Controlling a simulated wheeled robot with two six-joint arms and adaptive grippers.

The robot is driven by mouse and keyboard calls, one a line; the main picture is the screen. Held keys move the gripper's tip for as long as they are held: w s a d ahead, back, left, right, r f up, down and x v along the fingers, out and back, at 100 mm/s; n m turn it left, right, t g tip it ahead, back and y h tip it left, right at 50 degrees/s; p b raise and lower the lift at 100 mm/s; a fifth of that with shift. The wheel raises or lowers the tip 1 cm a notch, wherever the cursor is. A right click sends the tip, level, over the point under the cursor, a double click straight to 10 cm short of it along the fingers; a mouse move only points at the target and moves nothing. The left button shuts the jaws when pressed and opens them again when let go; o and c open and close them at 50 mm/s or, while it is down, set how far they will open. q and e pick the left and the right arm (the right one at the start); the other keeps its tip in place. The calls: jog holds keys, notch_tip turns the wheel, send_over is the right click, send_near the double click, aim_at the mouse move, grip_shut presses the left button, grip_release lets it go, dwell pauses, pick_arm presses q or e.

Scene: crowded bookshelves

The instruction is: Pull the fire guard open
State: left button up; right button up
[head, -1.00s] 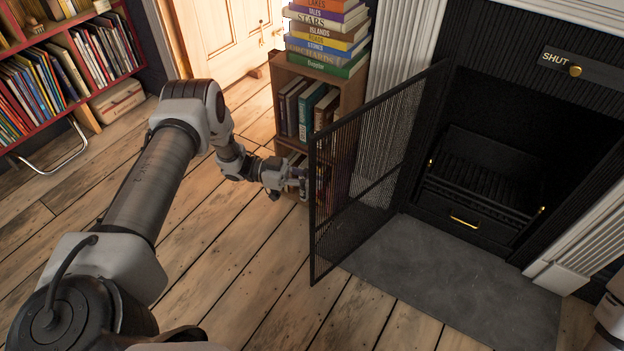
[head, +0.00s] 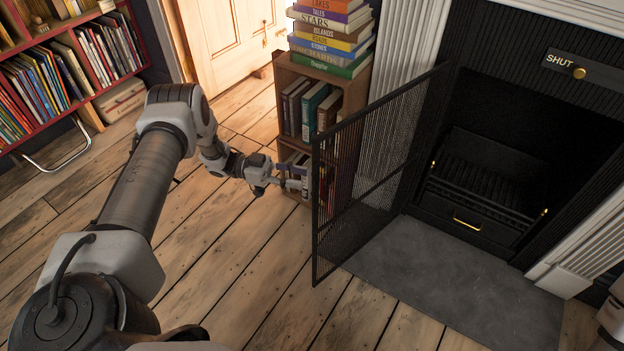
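The fire guard (head: 375,165) is a black mesh panel in a dark frame. It stands swung out from the fireplace (head: 500,150), its far side by the surround and its free upright edge towards the left over the floorboards. The fireplace opening is uncovered. My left gripper (head: 277,181) is just left of the free edge, a small gap away, in front of the low bookcase. Its fingers look apart with nothing between them, though they are small here. My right gripper is out of view.
A low wooden bookcase (head: 283,133) stands behind the guard, with a tall stack of books (head: 331,40) on top. A grey hearth slab (head: 455,290) lies before the fireplace. A red bookshelf (head: 90,97) is at the far left. The wooden floor (head: 220,255) between is clear.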

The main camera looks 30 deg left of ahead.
pick_arm(q)
jog(key=v, duration=0.6)
jog(key=shift+a, duration=0.35)
jog(key=shift+s, duration=0.1)
